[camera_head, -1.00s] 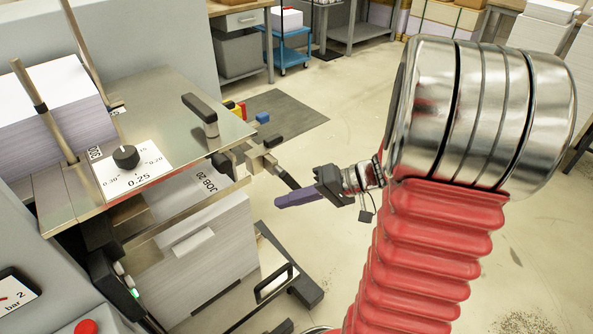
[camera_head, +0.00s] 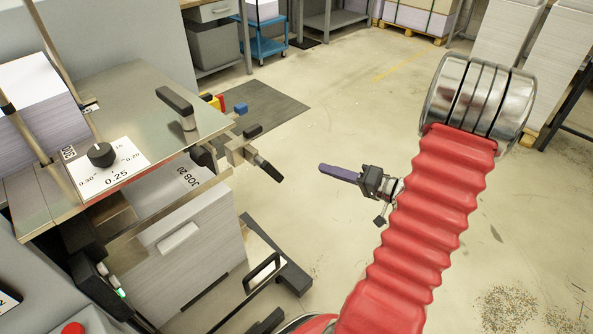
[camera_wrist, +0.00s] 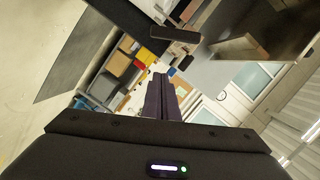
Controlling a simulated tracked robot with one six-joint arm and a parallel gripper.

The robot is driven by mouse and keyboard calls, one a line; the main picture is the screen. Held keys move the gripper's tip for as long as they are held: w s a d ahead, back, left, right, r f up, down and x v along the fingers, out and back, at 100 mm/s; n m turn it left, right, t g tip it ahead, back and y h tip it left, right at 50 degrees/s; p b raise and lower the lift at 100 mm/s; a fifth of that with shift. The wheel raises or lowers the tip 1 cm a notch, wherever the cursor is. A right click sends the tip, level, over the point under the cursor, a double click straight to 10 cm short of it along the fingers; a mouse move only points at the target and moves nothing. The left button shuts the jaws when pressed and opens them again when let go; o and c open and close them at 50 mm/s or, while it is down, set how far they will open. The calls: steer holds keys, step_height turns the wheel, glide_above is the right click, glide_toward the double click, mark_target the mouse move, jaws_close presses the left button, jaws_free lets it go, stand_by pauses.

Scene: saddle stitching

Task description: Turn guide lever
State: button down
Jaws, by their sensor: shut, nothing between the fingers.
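The machine at left has several black-handled levers, and I cannot tell which is the guide lever. One black handle (camera_head: 175,103) stands on a post on the metal top plate. A side lever (camera_head: 268,170) points down and right from a metal block at the plate's edge. A shorter black handle (camera_head: 252,131) sits just above that block. My gripper (camera_head: 325,168) has purple fingers, is shut and empty, and hangs in free air right of the side lever, clear of it. In the wrist view the fingers (camera_wrist: 160,88) are together, and a black handle (camera_wrist: 172,33) shows beyond them.
The metal top plate (camera_head: 120,88) carries a dial (camera_head: 101,155) near 0.25 and a paper stack (camera_head: 38,105). Another stack (camera_head: 195,240) stands below. A blue cart (camera_head: 265,40) and pallets are at the back. The floor around my gripper is open.

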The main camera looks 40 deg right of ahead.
mark_target(273, 172)
steer(key=shift+w, duration=0.1)
steer(key=w+a+f, duration=0.3)
steer(key=w+a, duration=0.4)
steer(key=w, duration=0.1)
steer(key=shift+w, duration=0.3)
steer(key=shift+f, duration=0.1)
stand_by(0.4)
